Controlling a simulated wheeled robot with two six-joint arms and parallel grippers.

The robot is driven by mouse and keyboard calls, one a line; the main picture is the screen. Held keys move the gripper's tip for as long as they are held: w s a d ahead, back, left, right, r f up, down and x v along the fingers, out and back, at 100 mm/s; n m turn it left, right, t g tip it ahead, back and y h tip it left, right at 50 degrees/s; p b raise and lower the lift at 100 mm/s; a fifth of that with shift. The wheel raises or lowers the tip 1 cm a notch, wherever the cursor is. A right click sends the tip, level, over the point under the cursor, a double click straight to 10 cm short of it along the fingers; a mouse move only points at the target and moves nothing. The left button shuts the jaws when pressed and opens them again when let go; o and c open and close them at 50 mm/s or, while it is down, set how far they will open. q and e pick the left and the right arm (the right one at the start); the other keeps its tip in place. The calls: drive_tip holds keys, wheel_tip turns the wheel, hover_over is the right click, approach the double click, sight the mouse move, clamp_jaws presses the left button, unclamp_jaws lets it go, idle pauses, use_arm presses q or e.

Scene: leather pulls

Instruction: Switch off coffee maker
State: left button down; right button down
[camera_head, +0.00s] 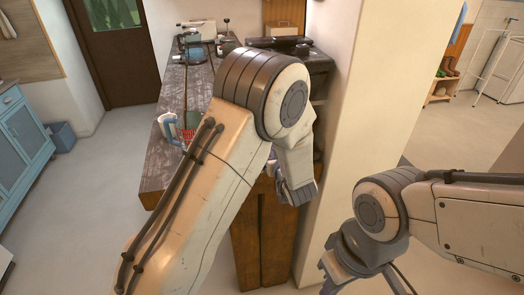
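A dark boxy appliance (318,62) stands at the right end of the far counter, against the pale pillar; it may be the coffee maker, but I cannot tell for sure. My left arm covers much of it, and no switch shows. My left gripper (298,192) hangs below the arm's bend, in front of the wooden counter's end; its fingers are too hidden to tell open from shut. My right gripper (336,272) is low at the bottom edge, partly cut off, in front of the pillar's foot, apart from the appliance.
A long dark wooden counter (168,165) runs back on the left, with a blue-grey device (194,50) and small items at its far end. A pale pillar (350,110) stands right of it. Blue cabinets (24,135) stand at far left.

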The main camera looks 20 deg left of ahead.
use_arm(q)
drive_tip(key=shift+a+r, duration=0.2)
drive_tip(key=shift+a, duration=0.1)
drive_tip(key=shift+r+p, duration=0.6)
drive_tip(key=shift+p, duration=0.1)
drive_tip(key=shift+r, duration=0.15)
drive_tip(key=shift+d+r+p, duration=0.1)
drive_tip(key=shift+r+p, duration=0.15)
drive_tip(key=shift+p, duration=0.15)
drive_tip(key=r+p, duration=0.3)
drive_tip(key=shift+s+d+r, duration=0.15)
drive_tip(key=shift+s+r, duration=0.2)
drive_tip(key=s+d+b, duration=0.3)
drive_tip(key=s+d, duration=0.1)
drive_tip(key=s, duration=0.4)
drive_tip(key=shift+s+d, duration=0.4)
